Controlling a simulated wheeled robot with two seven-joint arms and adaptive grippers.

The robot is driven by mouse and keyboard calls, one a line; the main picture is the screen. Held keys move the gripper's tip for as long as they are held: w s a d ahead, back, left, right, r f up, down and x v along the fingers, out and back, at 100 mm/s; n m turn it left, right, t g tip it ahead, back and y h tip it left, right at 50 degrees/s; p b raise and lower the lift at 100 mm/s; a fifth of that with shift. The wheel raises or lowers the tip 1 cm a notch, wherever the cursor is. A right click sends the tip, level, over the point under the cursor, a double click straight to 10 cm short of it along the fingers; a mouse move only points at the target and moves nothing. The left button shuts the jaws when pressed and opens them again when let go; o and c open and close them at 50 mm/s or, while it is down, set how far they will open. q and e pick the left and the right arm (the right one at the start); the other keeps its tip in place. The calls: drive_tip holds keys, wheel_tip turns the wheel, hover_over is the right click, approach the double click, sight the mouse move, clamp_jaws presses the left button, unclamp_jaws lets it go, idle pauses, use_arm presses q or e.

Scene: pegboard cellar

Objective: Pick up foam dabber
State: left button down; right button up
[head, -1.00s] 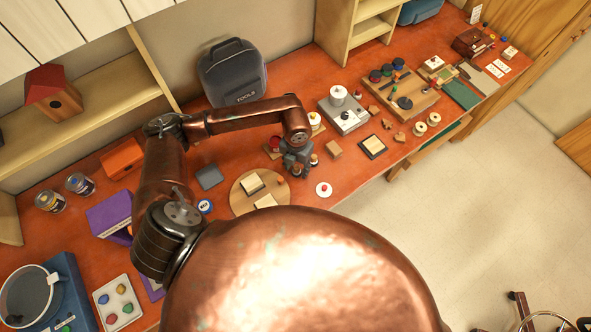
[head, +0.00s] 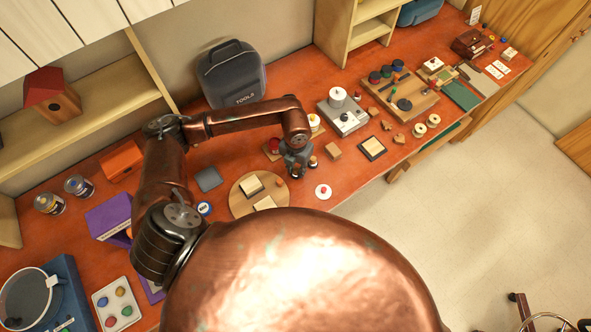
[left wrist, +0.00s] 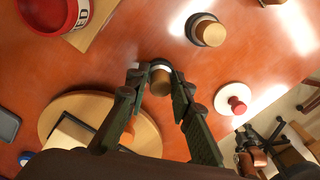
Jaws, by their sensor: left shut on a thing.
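My left gripper (head: 297,161) reaches down over the orange-red bench and is shut on a foam dabber. In the left wrist view its two fingers (left wrist: 160,88) close around the dabber (left wrist: 160,83), which shows a tan round top and a pale band. I cannot tell whether the dabber is clear of the bench. A second, similar piece with a tan top and dark lower part (left wrist: 208,31) stands apart, farther from the fingers. A dark and copper part of mine, perhaps the right gripper (left wrist: 250,140), shows at the wrist view's right edge; its jaws are unclear.
A round wooden board (head: 240,203) with blocks lies left of the gripper. A white disc with a red knob (head: 323,191) lies to the right. A red container (left wrist: 55,12) stands close by, behind. A small wooden block (head: 333,151) and a framed tile (head: 372,148) are farther right.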

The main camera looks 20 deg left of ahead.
sight(297, 170)
use_arm(q)
drive_tip(key=shift+r, duration=0.4)
wheel_tip(297, 170, up, 2)
drive_tip(key=shift+s+d+r+b, duration=0.15)
drive_tip(key=shift+r+b, duration=0.1)
drive_tip(key=shift+b, duration=0.4)
drive_tip(key=s+d+r+b, duration=0.2)
drive_tip(key=s+d+r, duration=0.7)
drive_tip(key=s, duration=0.1)
drive_tip(key=shift+r, duration=0.3)
drive_tip(key=shift+s, duration=0.1)
drive_tip(key=c, duration=2.4)
unclamp_jaws()
drive_tip(key=shift+a, duration=0.1)
clamp_jaws()
